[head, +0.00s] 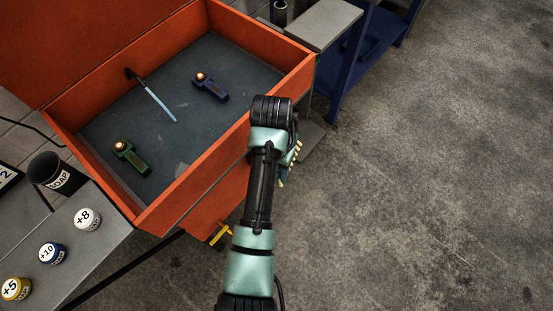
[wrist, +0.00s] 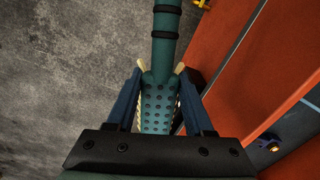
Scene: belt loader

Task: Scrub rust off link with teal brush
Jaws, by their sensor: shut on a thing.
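My gripper (wrist: 160,77) is shut on a teal brush (wrist: 165,38), seen in the wrist view. Its handle has black bands, and a dotted teal part lies between my dark blue fingers. Cream edges show beside the fingers; I cannot tell whether they are bristles. In the head view my arm mostly hides the gripper (head: 290,167), which is beside the right outer wall of the orange box. I cannot make out a rusty link in either view.
The open orange box (head: 285,82) holds a green device (head: 130,158), a navy device (head: 211,89) and a blue-handled tool (head: 155,100). A soap cup (head: 50,170) and labelled pots (head: 52,253) stand at left. A blue bench (head: 345,70) is behind. Floor at right is clear.

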